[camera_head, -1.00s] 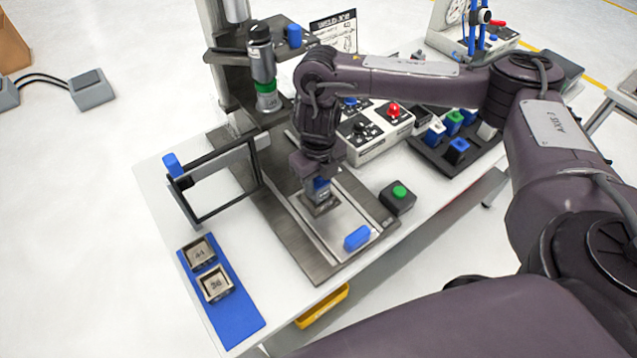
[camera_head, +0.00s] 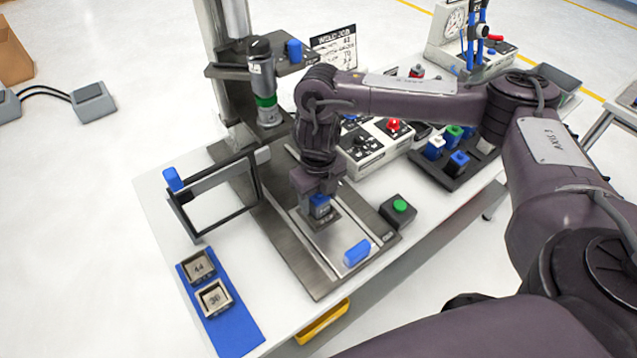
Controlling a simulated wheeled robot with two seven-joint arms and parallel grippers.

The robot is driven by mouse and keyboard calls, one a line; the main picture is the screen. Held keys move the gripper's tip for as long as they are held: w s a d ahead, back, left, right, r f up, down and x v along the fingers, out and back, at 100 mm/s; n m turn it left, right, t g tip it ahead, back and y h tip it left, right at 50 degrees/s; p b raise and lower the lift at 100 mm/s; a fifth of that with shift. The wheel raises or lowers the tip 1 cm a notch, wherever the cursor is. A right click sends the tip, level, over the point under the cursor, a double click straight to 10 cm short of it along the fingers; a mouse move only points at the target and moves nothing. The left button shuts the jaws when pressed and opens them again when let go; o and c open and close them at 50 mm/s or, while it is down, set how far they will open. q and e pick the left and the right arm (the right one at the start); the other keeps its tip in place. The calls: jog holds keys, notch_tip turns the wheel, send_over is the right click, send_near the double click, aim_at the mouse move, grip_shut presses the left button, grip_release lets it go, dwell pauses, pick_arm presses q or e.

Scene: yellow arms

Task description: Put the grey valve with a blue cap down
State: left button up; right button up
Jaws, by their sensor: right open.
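The grey valve with a blue cap (camera_head: 320,204) stands upright in a square grey metal holder (camera_head: 322,221) on the bed of the metal press fixture. My right gripper (camera_head: 319,196) points straight down right over the valve, with its open fingers at the blue cap. The fingertips are small and partly merge with the cap, so I cannot tell whether they touch it. My left gripper is not in view.
A blue handle (camera_head: 357,252) and a green button box (camera_head: 398,210) lie close to the right. A hinged frame guard (camera_head: 215,190) stands left. A blue mat (camera_head: 236,328) holds two metal blocks. A dark rack (camera_head: 464,178) holds capped parts. The press head (camera_head: 264,85) hangs behind.

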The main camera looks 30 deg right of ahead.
notch_tip(320, 180, up, 12)
jog(key=p, duration=0.1)
jog(key=shift+p, duration=0.4)
jog(key=shift+f, duration=0.1)
dwell(0.4)
